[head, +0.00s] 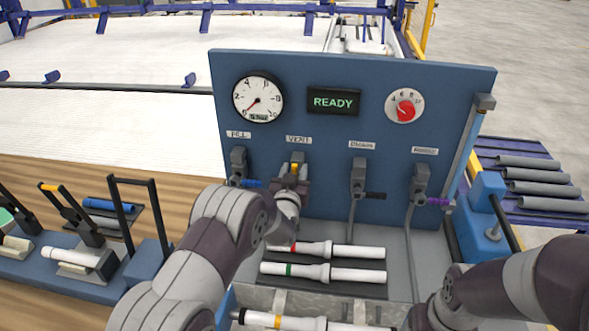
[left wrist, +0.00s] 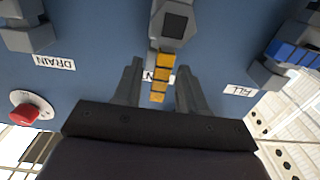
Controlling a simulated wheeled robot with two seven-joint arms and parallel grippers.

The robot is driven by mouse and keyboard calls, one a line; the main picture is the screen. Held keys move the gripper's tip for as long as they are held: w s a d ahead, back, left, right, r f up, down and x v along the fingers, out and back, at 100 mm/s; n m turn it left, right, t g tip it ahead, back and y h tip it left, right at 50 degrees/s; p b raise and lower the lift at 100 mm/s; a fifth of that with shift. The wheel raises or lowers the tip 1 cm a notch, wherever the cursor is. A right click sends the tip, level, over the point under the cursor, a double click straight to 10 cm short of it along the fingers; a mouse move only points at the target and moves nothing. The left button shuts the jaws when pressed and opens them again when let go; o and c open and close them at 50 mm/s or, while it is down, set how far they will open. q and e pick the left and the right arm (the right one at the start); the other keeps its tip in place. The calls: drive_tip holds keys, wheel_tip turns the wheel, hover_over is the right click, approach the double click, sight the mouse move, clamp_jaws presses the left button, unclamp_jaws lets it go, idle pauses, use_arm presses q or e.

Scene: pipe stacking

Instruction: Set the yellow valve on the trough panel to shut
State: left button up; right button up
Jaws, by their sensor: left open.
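The blue trough panel (head: 330,75) stands upright in front of me. The yellow valve handle (head: 295,167) is under the VENT label and points up toward it, in line with its grey valve body. In the left wrist view the yellow handle (left wrist: 160,77) lies between the two fingers of my left gripper (left wrist: 159,88), with gaps on both sides. My left gripper (head: 291,178) is open at the valve, and its wrist hides part of the valve body. My right forearm is at the lower right of the head view; its gripper is not visible.
A blue-handled valve (head: 240,165) is close on the left; a black-handled valve (head: 359,177) and a purple-handled valve (head: 422,184) are to the right. The display (head: 333,101) reads READY. White pipes (head: 355,252) lie below the panel. A rack with black handles (head: 130,220) stands left.

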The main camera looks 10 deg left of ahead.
use_arm(q)
drive_tip(key=shift+w, duration=0.15)
clamp_jaws()
drive_tip(key=shift+d, duration=0.1)
